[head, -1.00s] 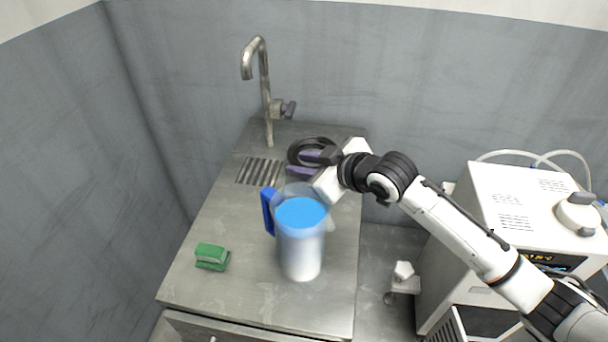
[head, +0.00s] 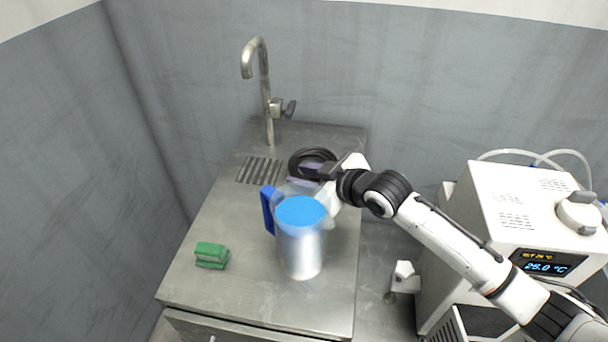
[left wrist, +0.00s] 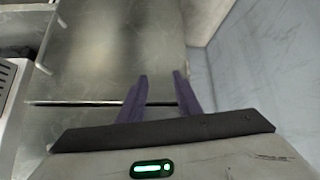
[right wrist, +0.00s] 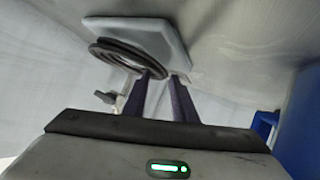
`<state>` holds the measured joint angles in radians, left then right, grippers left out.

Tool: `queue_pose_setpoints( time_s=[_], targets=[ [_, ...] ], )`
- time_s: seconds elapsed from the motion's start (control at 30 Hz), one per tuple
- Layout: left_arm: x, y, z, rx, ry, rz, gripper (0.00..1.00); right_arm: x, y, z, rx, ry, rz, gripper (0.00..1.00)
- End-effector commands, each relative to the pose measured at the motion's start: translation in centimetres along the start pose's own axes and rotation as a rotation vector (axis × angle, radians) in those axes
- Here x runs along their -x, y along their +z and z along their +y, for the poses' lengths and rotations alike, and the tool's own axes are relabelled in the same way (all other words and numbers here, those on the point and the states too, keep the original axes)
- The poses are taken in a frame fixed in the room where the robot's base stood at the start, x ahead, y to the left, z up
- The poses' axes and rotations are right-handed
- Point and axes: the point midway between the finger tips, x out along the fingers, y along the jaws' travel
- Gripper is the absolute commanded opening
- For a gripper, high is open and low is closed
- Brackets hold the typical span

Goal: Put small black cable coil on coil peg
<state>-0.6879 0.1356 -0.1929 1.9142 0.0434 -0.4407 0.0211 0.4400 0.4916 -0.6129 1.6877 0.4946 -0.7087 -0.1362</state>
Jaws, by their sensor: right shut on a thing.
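The small black cable coil (head: 308,156) is at the back right of the steel counter in the head view. It also shows in the right wrist view (right wrist: 108,52), at the fingertips. My right gripper (head: 318,172) is shut on the coil's edge; its purple fingers show in the right wrist view (right wrist: 166,76). I cannot tell whether the coil touches the counter. I cannot make out a coil peg in any view. My left gripper (left wrist: 161,82) is open and empty in the left wrist view; it is outside the head view.
A clear pitcher with a blue top and handle (head: 302,240) stands in front of my right gripper. A green sponge (head: 211,255) lies at the counter's front left. A tap (head: 267,95) rises behind the drain grid. A white machine (head: 530,215) stands right. The counter's left front is mostly clear.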

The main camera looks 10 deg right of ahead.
Motion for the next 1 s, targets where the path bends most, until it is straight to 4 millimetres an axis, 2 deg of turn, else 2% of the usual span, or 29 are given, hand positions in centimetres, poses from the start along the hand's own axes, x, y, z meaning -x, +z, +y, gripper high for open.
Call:
queue_pose_setpoints(
  time_s=[0.03,0.1,0.13,0.53,0.67,0.77,1.0],
  targets=[
    [0.0,0.0,0.0,0.0,0.0,0.0,0.31,-0.2,0.8,-0.4,-0.004,-0.007,-0.016,0.3],
    [0.0,0.0,0.0,0.0,0.0,0.0,0.31,-0.2,0.8,-0.4,-0.004,-0.007,-0.018,0.42],
    [0.0,0.0,0.0,0.0,0.0,0.0,0.31,-0.2,0.9,-0.3,-0.004,-0.006,-0.019,0.45],
    [0.0,0.0,0.0,0.0,0.0,0.001,0.31,-0.1,1.1,0.1,-0.002,0.001,-0.025,0.45],
    [0.1,-0.1,0.0,0.0,0.0,0.001,0.31,0.3,0.4,0.4,-0.001,0.003,-0.024,0.45],
    [0.2,-0.3,0.0,0.001,0.0,0.002,0.31,1.5,0.1,0.8,-0.001,0.007,-0.025,0.45],
    [0.3,-0.6,-0.1,0.002,-0.002,0.007,0.31,6.8,-0.4,0.4,0.001,0.001,-0.017,0.45]
  ],
)
